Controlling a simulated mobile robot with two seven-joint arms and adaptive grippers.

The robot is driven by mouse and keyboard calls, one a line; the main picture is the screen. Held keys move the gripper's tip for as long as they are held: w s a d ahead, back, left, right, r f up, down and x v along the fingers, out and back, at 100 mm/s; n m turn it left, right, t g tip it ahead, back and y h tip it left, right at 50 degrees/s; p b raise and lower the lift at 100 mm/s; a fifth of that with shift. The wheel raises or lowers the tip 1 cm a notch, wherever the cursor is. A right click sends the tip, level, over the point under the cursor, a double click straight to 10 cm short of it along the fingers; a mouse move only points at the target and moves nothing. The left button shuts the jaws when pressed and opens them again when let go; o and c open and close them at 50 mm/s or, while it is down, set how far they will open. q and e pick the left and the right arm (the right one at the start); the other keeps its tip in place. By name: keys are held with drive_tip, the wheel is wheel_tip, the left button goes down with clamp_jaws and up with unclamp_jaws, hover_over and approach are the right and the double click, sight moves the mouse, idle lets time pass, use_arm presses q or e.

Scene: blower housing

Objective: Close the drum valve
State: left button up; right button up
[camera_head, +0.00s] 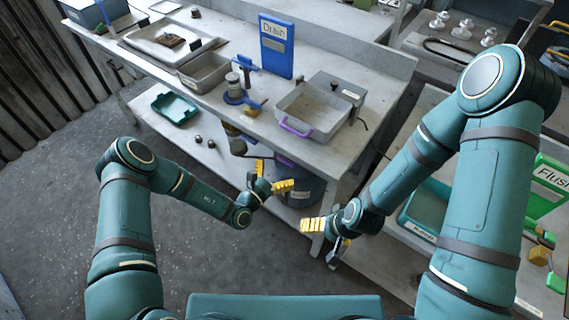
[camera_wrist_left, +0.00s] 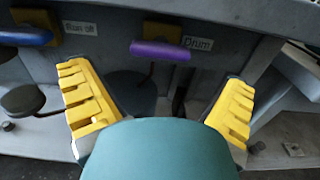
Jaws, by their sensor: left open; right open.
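The drum valve's purple lever (camera_wrist_left: 160,51) lies across the upper middle of the left wrist view, roughly level, left of a "Drum" label (camera_wrist_left: 198,43). A yellow block shows just above it. My left gripper (camera_wrist_left: 158,85) is open, with its yellow fingers on either side of the lever's line and apart from it. In the head view the left gripper (camera_head: 272,177) is at the front of the bench, beside the dark drum (camera_head: 302,190) underneath. My right gripper (camera_head: 328,238) is open and empty, lower and to the right.
A second valve with a blue lever (camera_wrist_left: 25,37) is at left in the wrist view. A grey tray (camera_head: 308,112) with a purple handle, a blue "Drain" sign (camera_head: 276,46) and small containers stand on the bench (camera_head: 378,78). Open floor (camera_head: 60,190) lies left.

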use_arm(q)
drive_tip(key=v, duration=0.7)
drive_tip(key=shift+s, duration=0.15)
drive_tip(key=shift+a, duration=0.1)
drive_tip(key=s+d+r+m+g+h, duration=0.1)
drive_tip(key=s+d+m+g+h, duration=0.1)
drive_tip(key=s+d+m+g, duration=0.3)
drive_tip(key=s+d+r+m+g+h, duration=0.1)
drive_tip(key=s+d+m+g+h, duration=0.2)
drive_tip(key=s+m+g, duration=0.35)
drive_tip(key=s+a+f+m+g+y, duration=0.1)
drive_tip(key=s+a+m+g+y, duration=0.15)
drive_tip(key=s, duration=0.25)
drive_tip(key=s+a+f+m+g+y, duration=0.1)
drive_tip(key=s+f+m+g+y, duration=0.15)
drive_tip(key=s+m+g, duration=0.2)
drive_tip(key=w+a+r+m+t+y, duration=0.2)
drive_tip(key=w+a+m+t+y, duration=0.3)
drive_tip(key=a+m+t+y, duration=0.1)
drive_tip(key=shift+w+a+r+m+y+b, duration=0.3)
drive_tip(key=shift+a+m+y, duration=0.1)
drive_tip(key=shift+a+m, duration=0.55)
